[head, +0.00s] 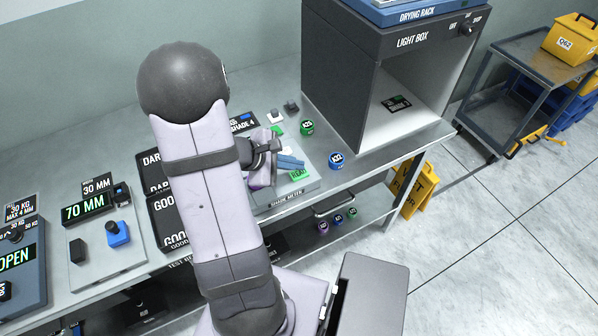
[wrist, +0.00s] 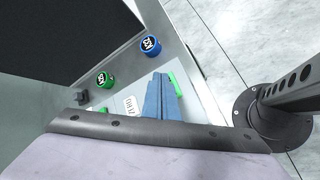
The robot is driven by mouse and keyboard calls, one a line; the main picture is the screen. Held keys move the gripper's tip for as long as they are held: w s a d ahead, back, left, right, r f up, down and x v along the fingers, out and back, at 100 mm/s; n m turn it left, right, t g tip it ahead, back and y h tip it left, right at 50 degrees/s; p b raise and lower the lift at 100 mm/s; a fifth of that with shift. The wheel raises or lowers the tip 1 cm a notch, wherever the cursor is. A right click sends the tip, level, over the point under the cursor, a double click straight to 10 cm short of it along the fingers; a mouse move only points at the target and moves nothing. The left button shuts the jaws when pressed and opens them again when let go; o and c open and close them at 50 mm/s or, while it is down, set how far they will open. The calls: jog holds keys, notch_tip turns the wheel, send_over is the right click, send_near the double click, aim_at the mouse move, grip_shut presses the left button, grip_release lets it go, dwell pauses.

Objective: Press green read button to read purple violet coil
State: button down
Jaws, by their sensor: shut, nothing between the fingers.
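The green READ button (head: 299,174) is on the front right of the shade meter (head: 310,187). In the wrist view, green (wrist: 175,83) shows just right of my fingers. My gripper (head: 291,161) is shut and empty, its blue fingers beside the button; I cannot tell whether they touch it. In the wrist view my gripper (wrist: 162,78) has its fingers together, with a white ZERO key (wrist: 130,105) to their left. A small purple coil (head: 323,227) is on the lower level under the bench. My arm hides part of the meter, and no purple coil shows on it.
A green coil (head: 307,127) and a blue coil (head: 337,160) stand on the bench right of the meter. The light box (head: 340,75) rises behind them. A blue coil (head: 338,219) and a green coil (head: 352,212) sit beside the purple one.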

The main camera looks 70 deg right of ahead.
aim_at(295, 175)
jog(key=shift+r, duration=0.15)
jog(key=shift+r+p, duration=1.9)
jog(key=shift+r, duration=0.5)
